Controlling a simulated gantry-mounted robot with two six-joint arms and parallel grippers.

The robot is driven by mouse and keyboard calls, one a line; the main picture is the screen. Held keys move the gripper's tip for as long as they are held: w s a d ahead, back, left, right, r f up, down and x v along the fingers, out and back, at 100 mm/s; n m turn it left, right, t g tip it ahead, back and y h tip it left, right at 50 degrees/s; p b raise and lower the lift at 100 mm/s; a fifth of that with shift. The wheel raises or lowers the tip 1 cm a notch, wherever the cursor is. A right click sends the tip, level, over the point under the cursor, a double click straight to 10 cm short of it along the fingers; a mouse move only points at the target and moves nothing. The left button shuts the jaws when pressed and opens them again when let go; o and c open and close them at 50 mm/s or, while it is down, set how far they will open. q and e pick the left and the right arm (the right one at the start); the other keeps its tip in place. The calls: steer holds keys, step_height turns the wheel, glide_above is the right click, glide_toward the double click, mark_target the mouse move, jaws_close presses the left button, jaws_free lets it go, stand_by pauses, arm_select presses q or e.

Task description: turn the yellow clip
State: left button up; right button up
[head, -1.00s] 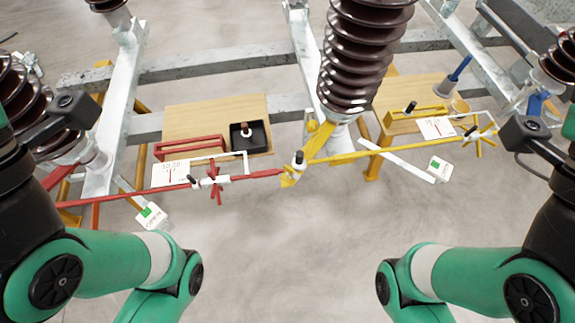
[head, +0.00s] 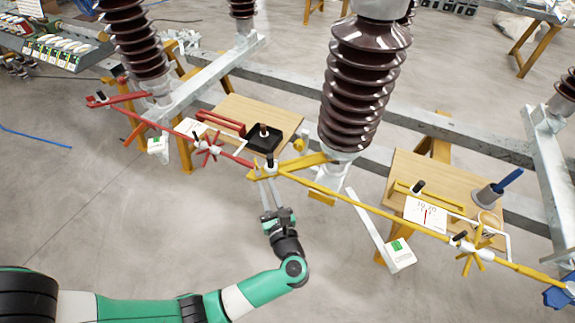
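A long yellow bar (head: 365,207) runs from the centre down to the lower right. At its left end, where it meets the red bar (head: 180,133), is a yellow clip-like end piece (head: 257,175) with a white collar and black knob (head: 269,162). A yellow star handle (head: 473,252) sits on the bar farther right. My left gripper (head: 265,187) points up at the yellow end piece from below, its grey fingers just under it. Whether they touch it, and how far apart they are, I cannot tell. My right gripper is out of view.
A brown ribbed insulator (head: 362,85) stands behind the yellow bar. Wooden tables carry a black tray (head: 263,138) and a grey cup with a blue handle (head: 487,196). A red star handle (head: 208,148) is on the red bar. The floor in front is clear.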

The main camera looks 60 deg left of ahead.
mark_target(257, 168)
arm_select(q)
steer(key=b+x, duration=0.1)
steer(key=x, duration=1.1)
steer(key=shift+s+a+r, duration=0.15)
steer(key=shift+s+a, duration=0.15)
steer(key=shift+a, duration=0.2)
jaws_close()
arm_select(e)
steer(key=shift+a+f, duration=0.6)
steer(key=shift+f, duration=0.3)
